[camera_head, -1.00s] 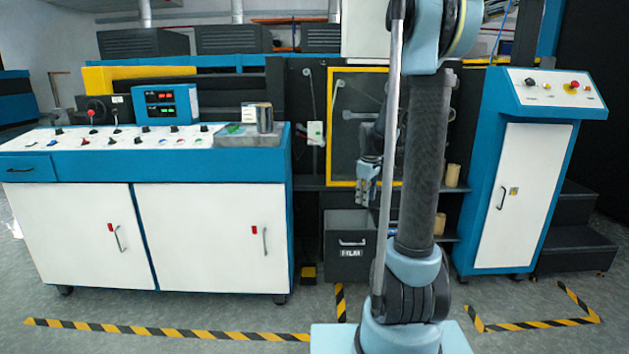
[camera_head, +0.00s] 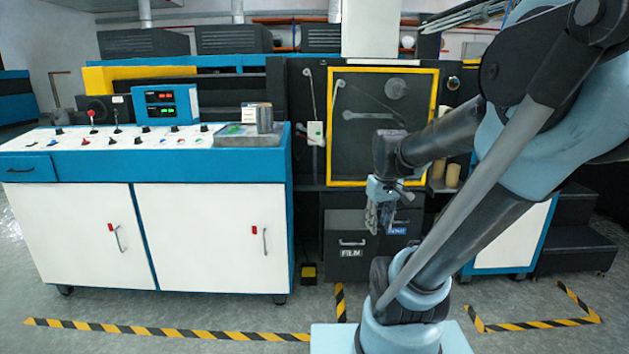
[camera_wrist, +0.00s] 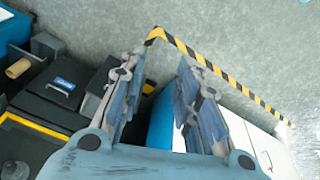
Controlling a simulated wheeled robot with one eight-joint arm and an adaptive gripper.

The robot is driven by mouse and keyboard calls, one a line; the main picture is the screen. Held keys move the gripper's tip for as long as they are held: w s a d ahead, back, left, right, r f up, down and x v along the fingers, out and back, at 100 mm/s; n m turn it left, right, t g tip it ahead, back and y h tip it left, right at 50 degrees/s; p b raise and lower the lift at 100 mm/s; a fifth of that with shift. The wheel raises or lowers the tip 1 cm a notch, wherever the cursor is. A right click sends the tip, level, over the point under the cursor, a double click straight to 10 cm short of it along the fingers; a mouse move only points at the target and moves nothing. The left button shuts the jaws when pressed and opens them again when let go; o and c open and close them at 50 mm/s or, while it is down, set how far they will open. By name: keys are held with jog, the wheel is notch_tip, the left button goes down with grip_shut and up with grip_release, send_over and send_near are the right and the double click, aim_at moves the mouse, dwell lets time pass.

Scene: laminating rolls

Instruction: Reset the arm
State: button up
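My gripper (camera_head: 378,218) hangs with its fingers down in front of the dark drawers in the head view. In the wrist view its two fingers (camera_wrist: 163,95) are spread apart with a clear gap and nothing between them. My arm leans out to the right side of the head view and hides most of the right control cabinet.
A white and blue control console (camera_head: 215,220) stands at left, with a grey tray (camera_head: 235,137) on top. A dark FILM drawer (camera_head: 345,240) sits below the yellow-framed window (camera_head: 333,120). Cream rolls (camera_head: 453,176) stand on a shelf. Floor left of my base is clear, with striped tape (camera_head: 170,330).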

jog(key=s+f+m, duration=0.3)
jog(key=s+f, duration=0.2)
jog(key=s, duration=0.5)
jog(key=shift+s+f+m, duration=0.25)
jog(key=shift+s+m, duration=0.05)
jog(key=shift+s, duration=0.05)
jog(key=shift+w, duration=0.1)
jog(key=shift+w+f, duration=0.2)
jog(key=shift+w, duration=0.1)
